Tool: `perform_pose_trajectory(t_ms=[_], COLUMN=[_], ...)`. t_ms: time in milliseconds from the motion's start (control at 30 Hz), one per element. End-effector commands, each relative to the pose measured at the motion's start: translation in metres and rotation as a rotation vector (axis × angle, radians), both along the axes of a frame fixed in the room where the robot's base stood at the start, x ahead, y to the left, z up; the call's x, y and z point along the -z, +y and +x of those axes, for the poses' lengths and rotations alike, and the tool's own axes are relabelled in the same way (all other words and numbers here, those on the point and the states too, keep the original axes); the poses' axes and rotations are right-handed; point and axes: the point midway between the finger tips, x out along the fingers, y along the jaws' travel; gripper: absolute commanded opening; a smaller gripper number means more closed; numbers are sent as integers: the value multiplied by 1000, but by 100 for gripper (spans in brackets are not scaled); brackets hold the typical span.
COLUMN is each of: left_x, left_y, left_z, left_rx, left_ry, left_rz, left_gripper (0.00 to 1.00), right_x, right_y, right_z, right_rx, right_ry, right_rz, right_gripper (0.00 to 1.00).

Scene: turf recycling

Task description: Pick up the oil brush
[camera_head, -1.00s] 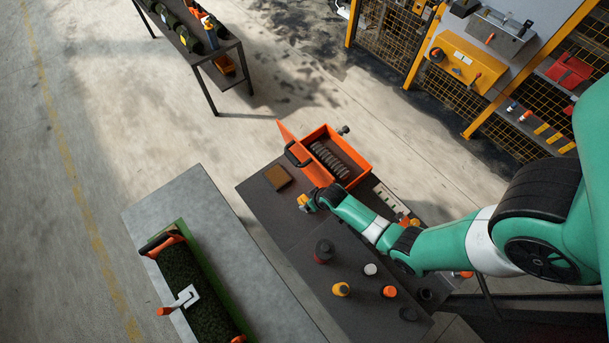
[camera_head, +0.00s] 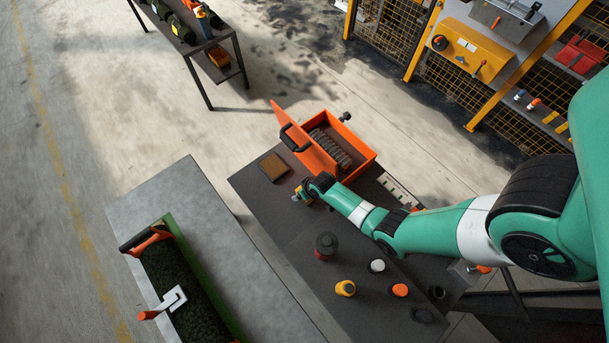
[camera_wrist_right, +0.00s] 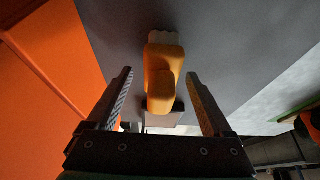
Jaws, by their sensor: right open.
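The oil brush, by its look a yellow-orange handle with a pale tip (camera_wrist_right: 162,75), lies on the dark table in the right wrist view. My right gripper (camera_wrist_right: 160,100) is open, with one finger on each side of the yellow handle and visible gaps between. In the head view, my right gripper (camera_head: 303,193) is low over the table beside the orange box, and a small yellow patch shows at its tip. My left gripper is in neither current view.
The orange toolbox (camera_head: 358,160) stands close behind my right gripper with its lid (camera_head: 308,148) raised. Several bottles and cans, including a dark red one (camera_head: 326,246), stand toward the front. A grey bench (camera_head: 180,195) is at left.

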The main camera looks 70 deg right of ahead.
Motion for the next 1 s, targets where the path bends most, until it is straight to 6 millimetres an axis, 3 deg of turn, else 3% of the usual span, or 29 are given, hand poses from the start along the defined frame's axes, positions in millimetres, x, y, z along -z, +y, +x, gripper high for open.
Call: perform_pose_trajectory(t_ms=[267, 767, 1000], left_x=[2, 2, 2], left_y=[0, 0, 0], left_z=[0, 0, 0], left_rx=[0, 0, 0], left_ry=[-1, -1, -1], left_rz=[0, 0, 0], left_gripper=[43, 43, 43], right_x=[6, 6, 6], right_y=[-2, -1, -1], right_z=[3, 3, 3], right_rx=[0, 0, 0], right_ry=[-1, -1, -2], right_rz=[-1, -1, -1], right_gripper=[85, 0, 0])
